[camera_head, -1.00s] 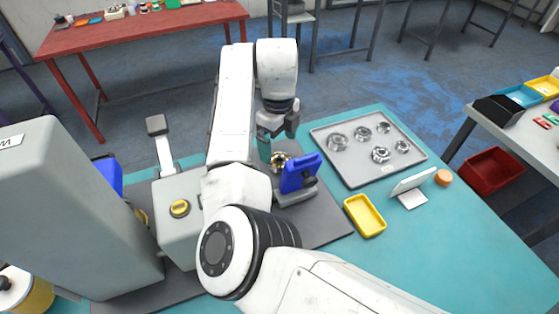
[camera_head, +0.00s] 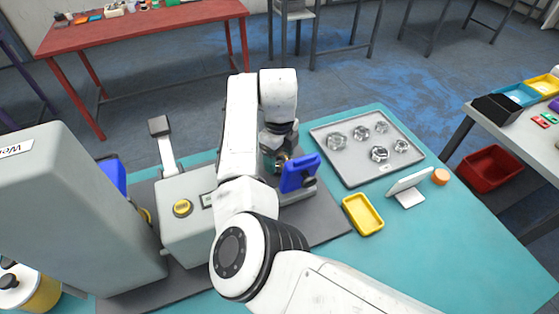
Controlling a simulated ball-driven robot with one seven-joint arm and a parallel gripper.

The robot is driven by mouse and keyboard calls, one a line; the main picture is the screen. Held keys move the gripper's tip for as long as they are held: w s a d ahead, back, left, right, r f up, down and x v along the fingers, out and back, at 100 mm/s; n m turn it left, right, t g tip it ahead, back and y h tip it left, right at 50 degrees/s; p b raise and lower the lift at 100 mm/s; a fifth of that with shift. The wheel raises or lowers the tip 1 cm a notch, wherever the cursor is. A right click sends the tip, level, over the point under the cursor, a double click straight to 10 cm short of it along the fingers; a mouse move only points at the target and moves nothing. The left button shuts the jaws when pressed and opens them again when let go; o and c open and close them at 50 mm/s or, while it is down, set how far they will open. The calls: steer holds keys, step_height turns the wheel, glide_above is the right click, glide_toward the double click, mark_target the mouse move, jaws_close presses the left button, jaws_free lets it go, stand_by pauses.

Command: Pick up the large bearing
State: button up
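A grey tray (camera_head: 351,180) on the teal table, right of my arm, holds several silver bearings. Another bearing (camera_head: 283,161), brassy and mostly hidden, is beside a blue block-like device (camera_head: 301,173). My gripper (camera_head: 274,158) is low and close to this brassy bearing, left of the tray. My wrist hides much of the fingers, so I cannot tell whether they are open, shut or touching the bearing.
A yellow tray (camera_head: 363,214), a white stand (camera_head: 408,188) and an orange round object (camera_head: 440,176) are right of my arm. A grey machine with a yellow knob (camera_head: 182,208) stands left. The teal table's front right is clear.

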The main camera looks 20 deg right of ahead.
steer(key=c, duration=0.8)
steer(key=shift+c, duration=0.4)
steer(key=shift+r, duration=0.15)
